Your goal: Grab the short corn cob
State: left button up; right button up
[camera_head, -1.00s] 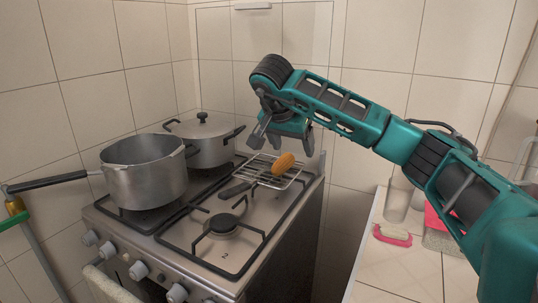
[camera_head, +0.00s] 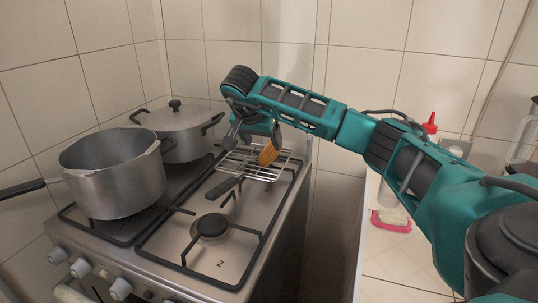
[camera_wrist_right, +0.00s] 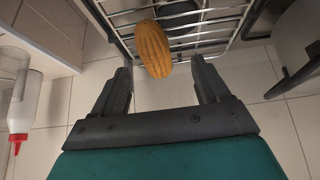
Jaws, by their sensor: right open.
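The short corn cob (camera_head: 267,154) is orange-yellow and lies on a wire grill rack (camera_head: 262,174) at the back right of the stove. My right gripper (camera_head: 256,138) is open above and behind the cob, and one finger shows close to it. In the right wrist view the cob (camera_wrist_right: 153,48) is ahead of the open gripper (camera_wrist_right: 161,68), with its near end roughly between the fingertips. I see no grip on it. My left gripper is not in view.
An open pot (camera_head: 118,185) stands on the stove's left side, with a lidded pot (camera_head: 180,128) behind it. The front burner (camera_head: 212,227) is empty. A counter at right holds a pink sponge dish (camera_head: 391,221) and a red-capped bottle (camera_wrist_right: 21,115).

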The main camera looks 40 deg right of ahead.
aim_at(268, 149)
jog(key=x, duration=0.5)
jog(key=shift+s+d+f, duration=0.1)
jog(key=shift+s+d, duration=0.05)
jog(key=shift+s, duration=0.15)
jog(key=c, duration=1.2)
